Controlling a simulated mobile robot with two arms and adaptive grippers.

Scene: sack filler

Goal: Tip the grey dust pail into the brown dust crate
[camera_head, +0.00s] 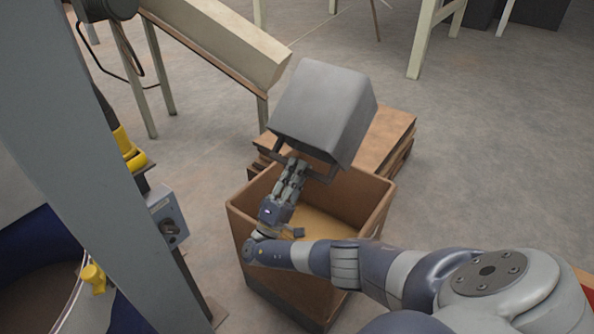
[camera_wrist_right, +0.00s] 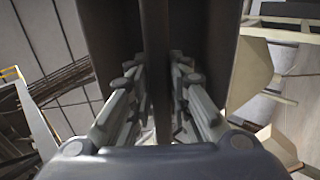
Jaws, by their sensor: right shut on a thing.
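The grey dust pail (camera_head: 325,105) is held up over the far part of the brown dust crate (camera_head: 377,205) in the head view. The pail is strongly tipped, with its closed faces toward me; its mouth is hidden. My right gripper (camera_head: 296,170) is shut on the pail's dark handle. In the right wrist view, the fingers (camera_wrist_right: 157,95) close on both sides of a dark bar (camera_wrist_right: 155,50), with the pail's dark wall (camera_wrist_right: 212,45) beyond. The crate stands on the floor, open at the top, with a tan surface inside. My left gripper is not in view.
Flat brown boards (camera_head: 390,135) are stacked behind the crate. A beige chute (camera_head: 225,40) on legs is at the upper left. A grey post (camera_head: 85,150) with a control box (camera_head: 167,220) stands left of the crate.

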